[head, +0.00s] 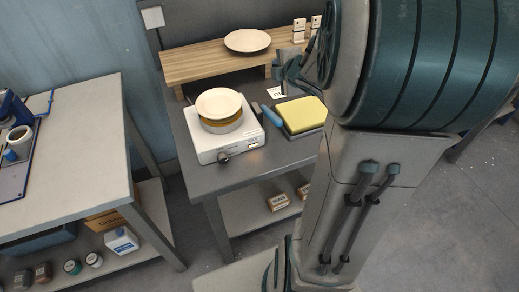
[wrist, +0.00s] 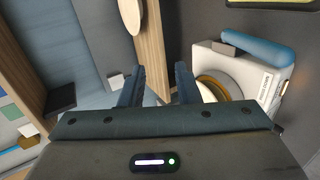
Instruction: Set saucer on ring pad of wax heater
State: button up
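A cream saucer (head: 219,102) sits level on top of the wax heater (head: 207,148), a white box with a round grey pot and an amber ring beneath the saucer. In the wrist view the heater (wrist: 207,57) is at the right, with the amber ring and a pale rim partly hidden behind my gripper. A second cream dish (head: 247,40) lies on the wooden shelf; it also shows at the top of the wrist view (wrist: 131,14). My gripper (head: 281,76) is beyond and right of the heater, apart from the saucer. In the wrist view its fingers (wrist: 158,85) are spread with nothing between them.
A yellow block (head: 304,112) on a dark green base and a blue cylinder (head: 271,117) lie right of the heater. The wooden shelf (head: 205,65) runs along the back. A separate workbench (head: 80,150) stands left, across a gap.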

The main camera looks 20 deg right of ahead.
jog(key=s+a+f+m+g, duration=0.1)
jog(key=s+a+m+g, duration=0.3)
jog(key=s+a+m, duration=0.3)
jog(key=s+a+f+m+g, duration=0.1)
jog(key=s+a+m+g, duration=0.4)
jog(key=s, duration=1.1)
jog(key=a+m, duration=0.3)
jog(key=m, duration=0.2)
jog(key=shift+a+y, duration=0.15)
jog(key=shift+y, duration=0.15)
